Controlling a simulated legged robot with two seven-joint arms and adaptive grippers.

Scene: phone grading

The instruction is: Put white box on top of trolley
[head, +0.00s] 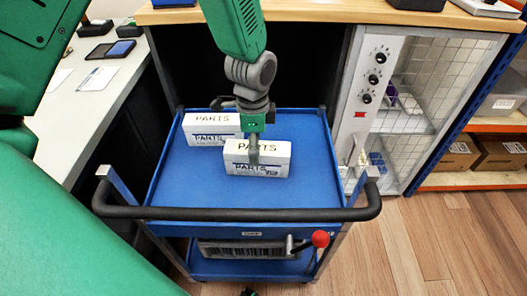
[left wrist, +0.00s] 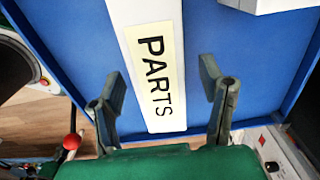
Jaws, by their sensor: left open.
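A white box (head: 274,161) labelled PARTS lies on the blue top tray of the trolley (head: 200,190), near its middle. A second white PARTS box (head: 200,130) lies behind it to the left; its edge shows at the top right of the left wrist view (left wrist: 265,4). My left gripper (head: 253,152) is over the front box, with one finger before its near face. In the left wrist view my left gripper (left wrist: 162,85) is open, its fingers apart on either side of the box (left wrist: 143,25), with gaps showing. My right gripper is not in view.
The trolley has a dark front handle (head: 240,214) and a red-knobbed lever (head: 320,239). A barcoded box (head: 255,249) lies on its lower shelf. A white bench (head: 75,115) with phones stands left; a knobbed cabinet (head: 375,90) stands right. The tray's front is clear.

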